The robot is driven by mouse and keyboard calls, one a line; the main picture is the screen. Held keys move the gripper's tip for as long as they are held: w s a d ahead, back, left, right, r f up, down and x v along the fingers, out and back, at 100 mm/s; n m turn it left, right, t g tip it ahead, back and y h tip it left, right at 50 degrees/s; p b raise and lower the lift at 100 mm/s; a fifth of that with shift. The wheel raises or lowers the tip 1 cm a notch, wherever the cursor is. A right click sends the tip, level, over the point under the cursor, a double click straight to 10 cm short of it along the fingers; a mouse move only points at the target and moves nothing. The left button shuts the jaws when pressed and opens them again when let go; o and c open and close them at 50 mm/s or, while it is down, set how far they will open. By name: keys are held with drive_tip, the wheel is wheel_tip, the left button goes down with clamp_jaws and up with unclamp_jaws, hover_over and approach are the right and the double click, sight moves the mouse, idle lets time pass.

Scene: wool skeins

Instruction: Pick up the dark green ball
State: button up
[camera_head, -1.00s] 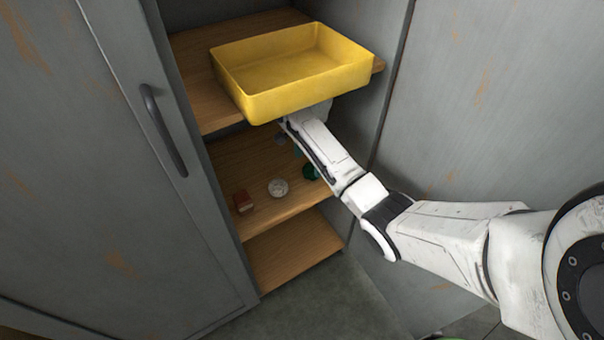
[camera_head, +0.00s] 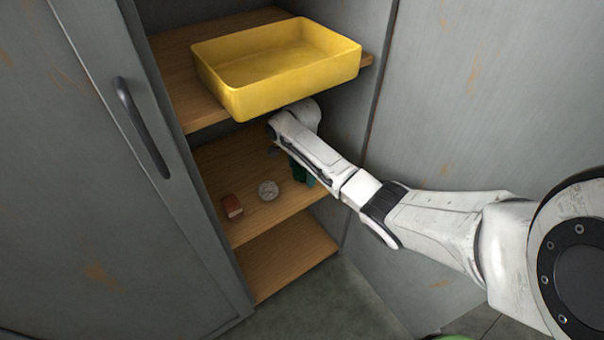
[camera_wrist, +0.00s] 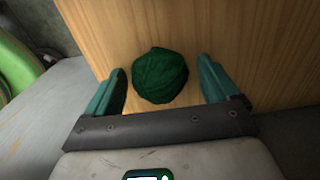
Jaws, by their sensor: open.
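The dark green ball (camera_wrist: 160,75) lies on a wooden shelf in the wrist view, between the two teal fingers of my gripper (camera_wrist: 162,82). The fingers are open, one on each side of the ball, with a small visible gap on both sides. In the head view my gripper (camera_head: 304,174) shows partly at the middle shelf, below my white arm. A dark green patch there is mostly covered by the arm and fingers, so I cannot tell ball from finger in that view.
A yellow bin (camera_head: 285,80) stands on the upper shelf, right above my forearm. A grey cabinet door (camera_head: 70,170) stands at the left.

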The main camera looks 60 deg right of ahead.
drive_tip(key=c, duration=1.1)
drive_tip(key=shift+r, duration=0.1)
wheel_tip(320, 180, up, 4)
drive_tip(key=p, duration=0.4)
drive_tip(key=shift+f+p, duration=0.2)
drive_tip(key=shift+p, duration=0.1)
drive_tip(key=w+b, duration=0.4)
drive_tip(key=w, duration=0.1)
drive_tip(key=w+b, duration=0.2)
drive_tip(key=b, duration=0.1)
drive_tip(key=shift+w+d+f, duration=0.2)
drive_tip(key=shift+w+f, duration=0.15)
drive_tip(key=w+b, duration=0.5)
drive_tip(key=b, duration=0.1)
drive_tip(key=shift+d+b, duration=0.15)
drive_tip(key=shift+b, duration=0.2)
drive_tip(key=w+b, duration=0.2)
drive_tip(key=b, duration=0.3)
drive_tip(key=shift+w+d, duration=0.1)
drive_tip(key=shift+w, duration=0.1)
drive_tip(key=w+b, duration=0.2)
drive_tip(key=b, duration=0.4)
drive_tip(key=shift+f, duration=0.15)
drive_tip(key=b, duration=0.4)
drive_tip(key=shift+w, duration=0.35)
